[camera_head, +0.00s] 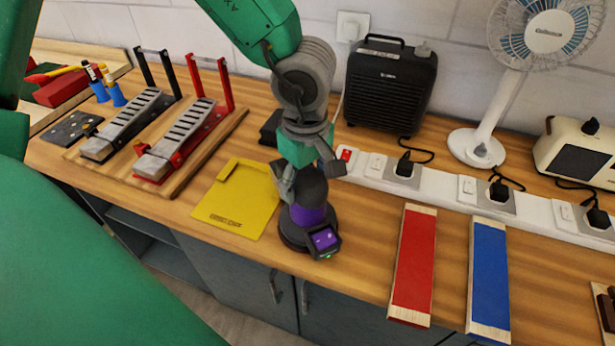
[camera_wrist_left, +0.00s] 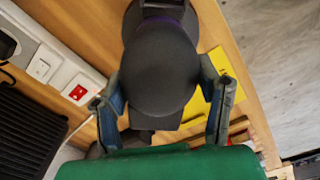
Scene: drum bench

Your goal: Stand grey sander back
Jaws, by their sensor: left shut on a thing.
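The grey sander (camera_head: 308,217) is dark grey with a purple band and a small lit panel at its front. It stands upright at the bench's front, just right of the yellow mat (camera_head: 234,206). My left gripper (camera_head: 308,180) comes from above and is shut on the sander's rounded top. In the left wrist view the sander (camera_wrist_left: 160,70) fills the middle, with a finger of the gripper (camera_wrist_left: 163,100) on either side. The sander's base looks on or very close to the bench; I cannot tell if it touches. My right gripper is not in view.
Red (camera_head: 413,262) and blue (camera_head: 489,275) sanding blocks lie to the right. A white power strip (camera_head: 440,190), black heater (camera_head: 390,85) and white fan (camera_head: 490,130) stand behind. Two pedals (camera_head: 185,140) on a wooden board are at the left.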

